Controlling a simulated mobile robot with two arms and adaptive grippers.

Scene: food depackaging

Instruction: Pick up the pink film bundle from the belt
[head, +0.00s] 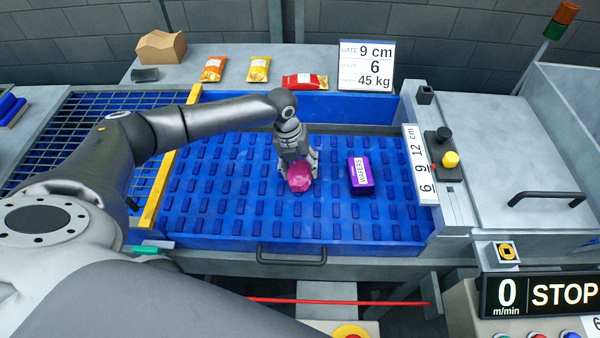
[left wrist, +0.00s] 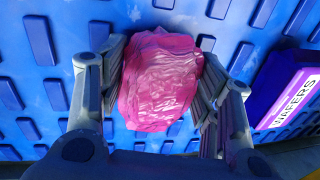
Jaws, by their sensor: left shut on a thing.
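The pink film bundle (head: 300,178) is a crumpled, shiny pink lump over the blue studded belt (head: 225,210), near its middle. My left gripper (head: 297,170) points down onto it. In the left wrist view the bundle (left wrist: 158,82) sits between the two fingers of my left gripper (left wrist: 160,95), which touch it on both sides. The gripper is shut on the bundle. I cannot tell whether the bundle still touches the belt. My right gripper is not in view.
A purple wafers box (head: 360,175) stands on the belt to the right of the bundle, also in the left wrist view (left wrist: 285,90). Blue side walls edge the belt. Snack bags (head: 258,69) and a sign (head: 366,66) are behind it. A display (head: 540,296) reads 0 m/min and STOP.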

